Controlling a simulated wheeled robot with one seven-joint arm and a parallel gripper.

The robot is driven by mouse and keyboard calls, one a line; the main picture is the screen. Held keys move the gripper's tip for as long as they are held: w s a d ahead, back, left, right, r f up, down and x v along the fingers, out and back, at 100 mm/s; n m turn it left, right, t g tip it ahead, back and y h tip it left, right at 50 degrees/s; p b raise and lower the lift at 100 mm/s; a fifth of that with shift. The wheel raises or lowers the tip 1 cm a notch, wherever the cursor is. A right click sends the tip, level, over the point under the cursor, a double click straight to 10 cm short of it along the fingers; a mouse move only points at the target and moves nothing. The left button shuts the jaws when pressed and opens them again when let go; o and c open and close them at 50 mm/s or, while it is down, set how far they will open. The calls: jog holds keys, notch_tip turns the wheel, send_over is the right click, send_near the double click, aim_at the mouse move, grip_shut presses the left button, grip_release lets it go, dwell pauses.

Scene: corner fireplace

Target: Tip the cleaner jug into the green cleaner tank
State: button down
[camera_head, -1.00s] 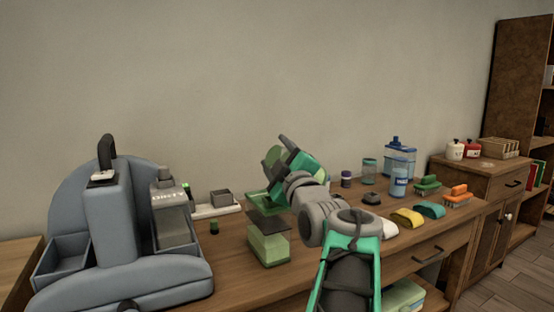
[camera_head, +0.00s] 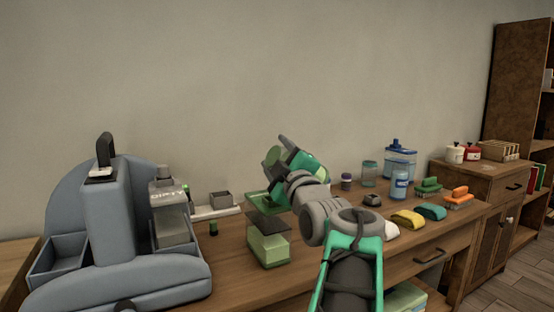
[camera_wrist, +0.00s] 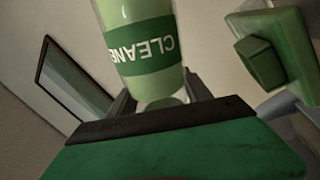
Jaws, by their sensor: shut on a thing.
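The cleaner jug (camera_wrist: 145,45) is pale green with a darker green label reading "CLEANE" upside down in the wrist view. My gripper (camera_wrist: 160,98) is shut on it. In the head view the jug (camera_head: 272,157) is tilted and held above the green cleaner tank (camera_head: 268,250), partly hidden by my gripper (camera_head: 283,160). The tank is a translucent green box on the desk with a dark top plate. A green panel (camera_head: 256,200) stands just behind it. I cannot see any liquid flowing from the jug, and its mouth is not clear.
A blue-grey machine (camera_head: 115,225) with a tank marked "DIRTY" (camera_head: 168,205) stands at the left. A wall is behind the desk (camera_head: 235,270).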

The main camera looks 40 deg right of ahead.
jog(key=shift+f+n+y+b, duration=0.35)
jog(key=shift+n+b, duration=0.65)
jog(key=shift+b, duration=1.85)
dwell(0.6)
jog(key=shift+f+n+t+y, duration=0.35)
jog(key=shift+f+n, duration=0.15)
jog(key=shift+n, duration=0.55)
jog(key=shift+f+n+t+y, duration=0.3)
jog(key=shift+f+n, duration=0.2)
jog(key=shift+n, duration=0.55)
dwell(1.9)
jog(key=shift+s, duration=0.1)
